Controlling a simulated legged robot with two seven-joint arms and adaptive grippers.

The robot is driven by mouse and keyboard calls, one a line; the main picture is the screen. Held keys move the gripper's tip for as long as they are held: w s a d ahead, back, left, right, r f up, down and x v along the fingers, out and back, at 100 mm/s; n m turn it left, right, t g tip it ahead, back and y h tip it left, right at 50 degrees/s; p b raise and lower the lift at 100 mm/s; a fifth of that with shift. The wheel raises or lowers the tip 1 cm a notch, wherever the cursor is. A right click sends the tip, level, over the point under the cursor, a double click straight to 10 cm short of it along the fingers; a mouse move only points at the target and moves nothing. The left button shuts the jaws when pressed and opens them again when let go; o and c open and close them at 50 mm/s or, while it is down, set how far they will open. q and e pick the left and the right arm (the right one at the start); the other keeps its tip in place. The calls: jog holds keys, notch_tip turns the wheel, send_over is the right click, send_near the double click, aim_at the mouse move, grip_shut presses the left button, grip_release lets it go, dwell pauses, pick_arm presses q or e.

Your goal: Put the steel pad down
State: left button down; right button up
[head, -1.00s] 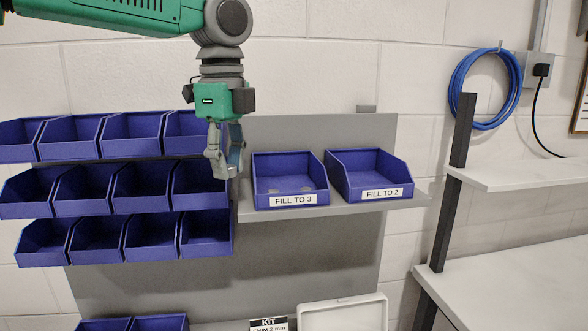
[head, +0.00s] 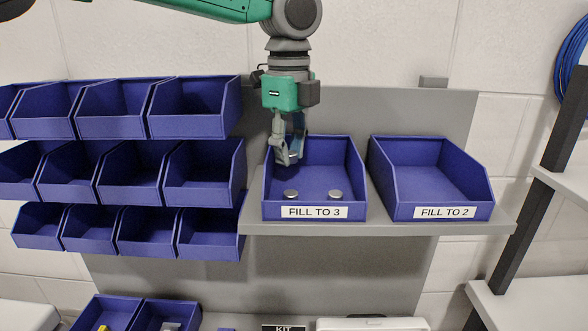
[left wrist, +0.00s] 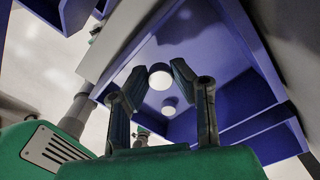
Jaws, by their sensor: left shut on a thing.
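My left gripper (head: 290,158) points down inside the blue bin labelled "FILL TO 3" (head: 313,212), near its left wall and above its floor. It is shut on a steel pad, a small pale round disc (left wrist: 160,77) that shows between the fingertips in the left wrist view; in the head view the fingers mostly hide it. Two round steel pads lie on the bin floor near the front, one at left (head: 291,194) and one at right (head: 334,195). A smaller round disc (left wrist: 169,107) shows beyond the fingers in the left wrist view. My right gripper is not in view.
A bin labelled "FILL TO 2" (head: 430,180) stands to the right on the same grey shelf (head: 380,228) and looks empty. Rows of blue bins (head: 203,190) hang close at left. A white case (head: 372,323) lies below. A dark post (head: 540,190) stands at right.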

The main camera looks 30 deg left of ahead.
aim_at(291, 182)
pick_arm(q)
jog(key=shift+w+f, duration=0.15)
jog(key=shift+f, duration=0.9)
jog(key=shift+w+f, duration=0.1)
jog(key=shift+f, duration=0.95)
jog(key=c, duration=1.4)
grip_release()
jog(key=shift+w, duration=0.1)
jog(key=shift+o, duration=0.2)
notch_tip(291, 182, up, 12)
jog(key=shift+r, duration=0.1)
